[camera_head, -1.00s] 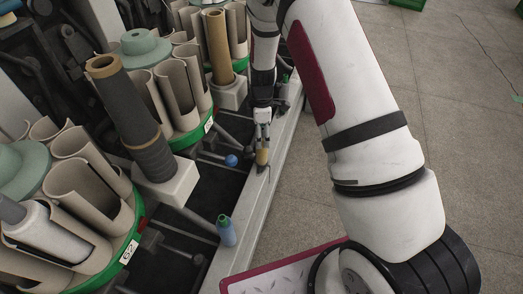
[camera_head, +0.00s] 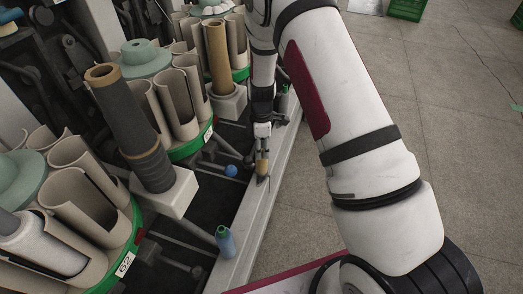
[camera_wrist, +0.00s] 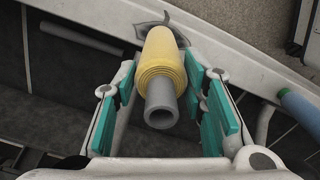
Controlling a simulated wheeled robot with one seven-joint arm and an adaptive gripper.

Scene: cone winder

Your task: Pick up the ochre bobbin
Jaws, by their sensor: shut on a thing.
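The ochre bobbin (camera_wrist: 161,68) is a yellow yarn package on a grey tube, seen nearly end-on in the wrist view. My gripper (camera_wrist: 160,82) has its teal-padded fingers on either side of it, shut on it. In the head view my gripper (camera_head: 262,134) points down at the pale machine ledge, with the small ochre bobbin (camera_head: 262,167) below its fingers. The bobbin's lower end is by a dark mark on the ledge. I cannot tell whether it touches the ledge.
Green-rimmed magazines (camera_head: 193,145) with beige tubes and tall tubes (camera_head: 131,125) line the left. The floor (camera_head: 450,110) at right is open.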

